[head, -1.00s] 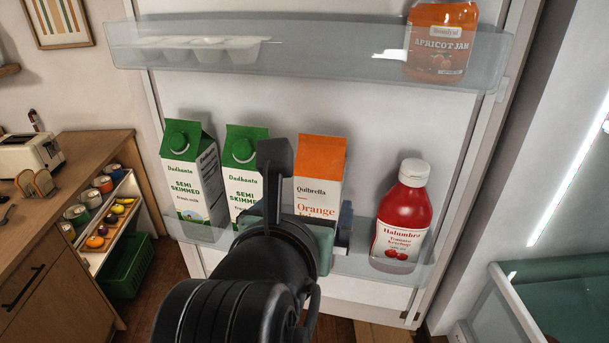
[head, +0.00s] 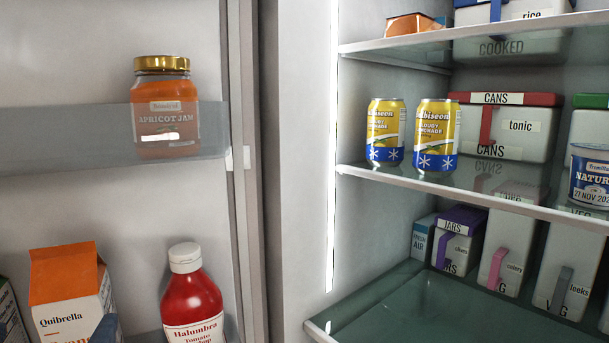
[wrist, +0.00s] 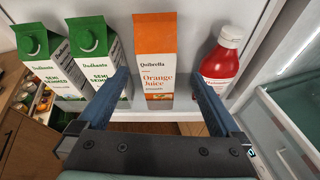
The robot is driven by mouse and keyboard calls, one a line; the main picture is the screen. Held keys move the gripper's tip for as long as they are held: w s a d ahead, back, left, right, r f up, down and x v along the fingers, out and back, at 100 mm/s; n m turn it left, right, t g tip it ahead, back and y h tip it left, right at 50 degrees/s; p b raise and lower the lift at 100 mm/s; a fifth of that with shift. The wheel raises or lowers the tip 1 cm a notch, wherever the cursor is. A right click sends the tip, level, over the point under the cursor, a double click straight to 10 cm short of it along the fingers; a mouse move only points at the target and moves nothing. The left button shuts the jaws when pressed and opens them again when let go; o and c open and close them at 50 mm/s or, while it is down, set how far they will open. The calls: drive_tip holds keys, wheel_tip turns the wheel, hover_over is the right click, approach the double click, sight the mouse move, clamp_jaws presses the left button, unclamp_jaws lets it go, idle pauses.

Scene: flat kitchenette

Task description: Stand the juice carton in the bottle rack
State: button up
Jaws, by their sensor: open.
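The orange-and-white juice carton (wrist: 156,62) stands upright in the lower rack of the fridge door, between green-and-white milk cartons (wrist: 95,55) and a red ketchup bottle (wrist: 222,60). Its upper part (head: 70,285) also shows at the lower left of the head view. My gripper (wrist: 158,92) is open in the wrist view, one blue finger on each side of the carton's lower part. In the head view only a small bit of a finger shows in front of the carton. The rack is mostly cut off there.
An upper door rack (head: 50,140) holds an apricot jam jar (head: 165,108). The open fridge interior at the right has shelves with two yellow cans (head: 410,135) and labelled boxes (head: 505,125). The lower glass shelf (head: 420,310) has bare room in front.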

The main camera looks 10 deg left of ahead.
drive_tip(key=w+d+r+m+t, duration=0.35)
drive_tip(key=d+r+m, duration=0.2)
drive_tip(key=m, duration=0.45)
drive_tip(key=w+d+r+m+t, duration=0.3)
drive_tip(key=d+r+m+t, duration=0.25)
drive_tip(key=m, duration=0.45)
drive_tip(key=s+d+r+m+t+h, duration=0.1)
drive_tip(key=d+r+m+t+h, duration=0.2)
drive_tip(key=d+m, duration=0.4)
drive_tip(key=s+d+r+m+t+h, duration=0.2)
drive_tip(key=d+r+m+t+h, duration=0.2)
drive_tip(key=m, duration=1)
drive_tip(key=d+r+h, duration=0.1)
drive_tip(key=d+r, duration=0.1)
drive_tip(key=d, duration=0.1)
drive_tip(key=shift+s+d+m, duration=0.15)
drive_tip(key=shift+s+m, duration=0.05)
drive_tip(key=shift+m, duration=0.1)
drive_tip(key=shift+c, duration=0.2)
